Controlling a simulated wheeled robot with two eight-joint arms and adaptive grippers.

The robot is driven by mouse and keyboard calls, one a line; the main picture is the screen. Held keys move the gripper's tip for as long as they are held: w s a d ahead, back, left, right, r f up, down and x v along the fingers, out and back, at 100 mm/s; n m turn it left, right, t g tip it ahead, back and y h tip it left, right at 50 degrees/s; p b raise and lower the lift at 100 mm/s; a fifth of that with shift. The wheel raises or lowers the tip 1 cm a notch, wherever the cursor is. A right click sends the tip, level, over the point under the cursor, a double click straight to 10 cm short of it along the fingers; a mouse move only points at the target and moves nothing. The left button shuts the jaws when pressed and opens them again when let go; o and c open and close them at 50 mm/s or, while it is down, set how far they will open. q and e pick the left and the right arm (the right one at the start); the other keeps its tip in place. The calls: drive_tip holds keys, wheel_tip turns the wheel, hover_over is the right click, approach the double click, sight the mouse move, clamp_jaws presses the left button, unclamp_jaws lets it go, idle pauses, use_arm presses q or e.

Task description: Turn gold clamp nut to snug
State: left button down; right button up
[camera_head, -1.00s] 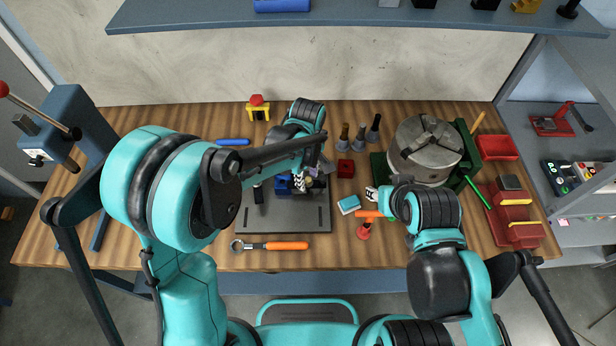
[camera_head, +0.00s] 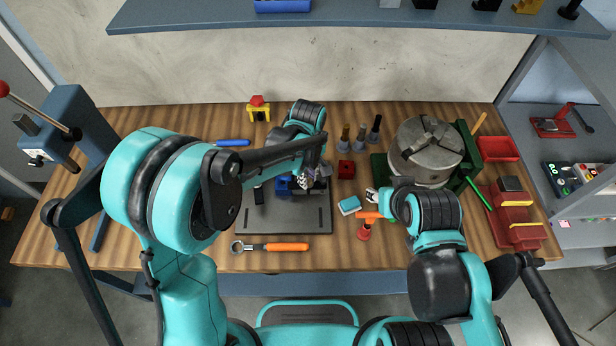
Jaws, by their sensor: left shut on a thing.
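The dark fixture plate (camera_head: 284,221) lies at the middle of the bench. A small blue and dark clamp assembly (camera_head: 284,187) sits on it. My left gripper (camera_head: 303,183) reaches down from above onto the right part of this assembly. Its fingers are shut, seemingly on the gold clamp nut, which is hidden by the fingers and wrist. My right gripper (camera_head: 372,195) hangs low over the bench right of the plate, beside a light-blue block. Its fingers are small and partly covered by my arm, so their opening is unclear.
A large round chuck (camera_head: 425,150) and red bins (camera_head: 497,148) fill the right side.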

use_arm(q)
drive_tip(key=m+b, duration=0.1)
drive_tip(key=m, duration=0.4)
use_arm(e)
drive_tip(key=shift+f, duration=0.55)
use_arm(q)
drive_tip(key=m, duration=0.5)
drive_tip(key=shift+d+m+b, duration=0.1)
drive_tip(key=shift+m+b, duration=0.25)
drive_tip(key=shift+m, duration=0.05)
use_arm(e)
drive_tip(key=shift+f, duration=0.35)
use_arm(q)
drive_tip(key=m, duration=0.5)
use_arm(e)
drive_tip(key=shift+f, duration=0.25)
use_arm(q)
drive_tip(key=m, duration=0.6)
drive_tip(key=shift+b, duration=0.4)
use_arm(e)
drive_tip(key=shift+f, duration=0.2)
use_arm(q)
drive_tip(key=c, duration=1.4)
unclamp_jaws()
drive_tip(key=shift+o, duration=0.2)
wheel_tip(320, 180, up, 12)
